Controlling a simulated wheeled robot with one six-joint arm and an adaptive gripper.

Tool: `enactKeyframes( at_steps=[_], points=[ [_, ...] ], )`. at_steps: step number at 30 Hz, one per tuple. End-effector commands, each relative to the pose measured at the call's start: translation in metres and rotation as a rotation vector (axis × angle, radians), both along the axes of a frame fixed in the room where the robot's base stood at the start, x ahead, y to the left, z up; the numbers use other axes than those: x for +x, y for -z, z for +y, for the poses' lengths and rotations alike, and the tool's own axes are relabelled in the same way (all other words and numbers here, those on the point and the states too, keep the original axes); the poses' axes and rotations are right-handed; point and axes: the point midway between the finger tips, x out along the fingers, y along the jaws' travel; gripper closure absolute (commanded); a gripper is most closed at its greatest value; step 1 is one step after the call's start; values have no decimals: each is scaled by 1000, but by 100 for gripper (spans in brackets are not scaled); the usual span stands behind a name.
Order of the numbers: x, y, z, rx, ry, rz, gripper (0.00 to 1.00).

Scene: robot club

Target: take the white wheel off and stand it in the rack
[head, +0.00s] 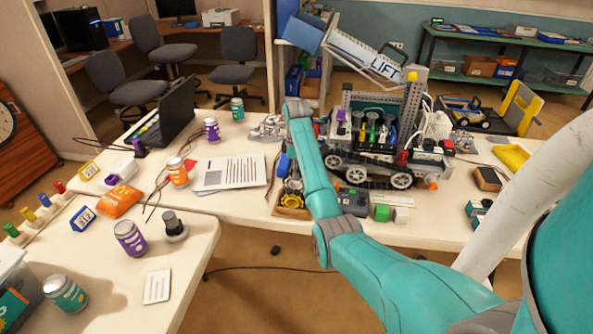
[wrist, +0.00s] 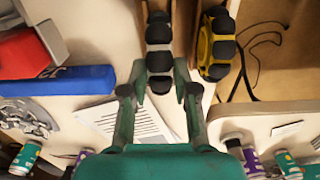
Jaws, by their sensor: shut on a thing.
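In the wrist view my gripper (wrist: 160,72) is shut on the white wheel (wrist: 158,33), which has a pale hub and black rollers. The wheel is on edge, with strips of the wooden rack (wrist: 184,25) on both sides. I cannot tell whether it touches the rack's bottom. A yellow wheel (wrist: 204,47) with black rollers stands beside it, to the right.
The club robot (head: 375,160) stands right of the rack, with pale wheels low on its side. A grey and green block pair (head: 382,213) lies near the table's front edge. A printed sheet (head: 232,172) and orange can (head: 177,171) are on the left. A gap separates the two tables.

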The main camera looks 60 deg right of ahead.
Motion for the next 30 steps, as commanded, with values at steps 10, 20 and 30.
enactKeyframes(
  at_steps=[10, 20, 30],
  points=[
    [0, 3, 0, 0, 0, 0, 100],
    [0, 5, 0, 1, 0, 0, 100],
    [0, 11, 0, 1, 0, 2, 100]
  ],
)
